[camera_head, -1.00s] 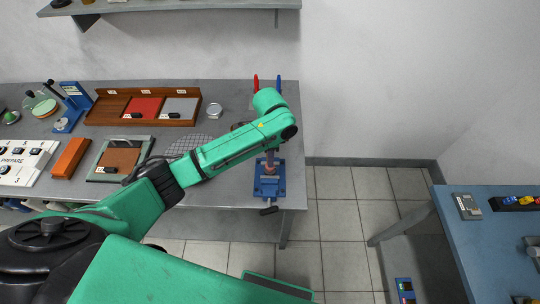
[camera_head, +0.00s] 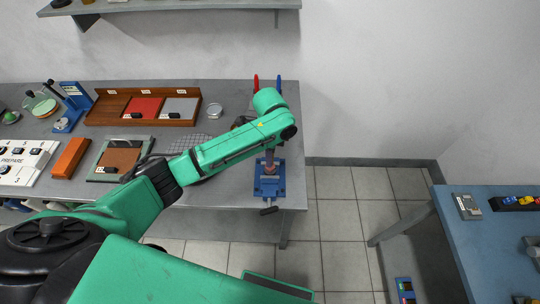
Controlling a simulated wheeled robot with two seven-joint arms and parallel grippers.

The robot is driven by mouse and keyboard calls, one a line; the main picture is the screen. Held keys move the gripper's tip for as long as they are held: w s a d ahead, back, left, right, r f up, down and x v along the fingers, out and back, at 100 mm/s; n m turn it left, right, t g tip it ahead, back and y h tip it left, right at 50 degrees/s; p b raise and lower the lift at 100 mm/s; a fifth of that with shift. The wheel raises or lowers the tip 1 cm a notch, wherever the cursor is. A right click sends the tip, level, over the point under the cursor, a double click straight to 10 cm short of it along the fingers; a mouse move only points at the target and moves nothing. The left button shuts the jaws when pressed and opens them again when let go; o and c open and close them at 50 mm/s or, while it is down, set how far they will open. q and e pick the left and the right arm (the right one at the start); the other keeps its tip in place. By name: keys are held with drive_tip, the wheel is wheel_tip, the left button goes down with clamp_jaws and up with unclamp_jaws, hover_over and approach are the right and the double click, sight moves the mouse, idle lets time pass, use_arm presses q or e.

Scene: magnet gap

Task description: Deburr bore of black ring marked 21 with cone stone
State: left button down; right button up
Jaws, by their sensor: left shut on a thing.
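My left gripper (camera_head: 269,157) hangs below the wrist of the green arm, pointing down over the blue vise (camera_head: 269,188) at the table's right front corner. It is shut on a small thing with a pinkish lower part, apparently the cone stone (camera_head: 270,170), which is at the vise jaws. I cannot tell if it is touching anything there. The black ring marked 21 cannot be made out. My right gripper is not in view.
Red and blue upright handles (camera_head: 256,84) stand behind the wrist. A wooden tray (camera_head: 143,106) with red and grey pads, a green-framed board (camera_head: 121,158) and an orange block (camera_head: 71,158) lie left. A blue table (camera_head: 500,240) is at right, with floor between.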

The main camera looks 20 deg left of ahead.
use_arm(q)
drive_tip(key=shift+r, duration=3.5)
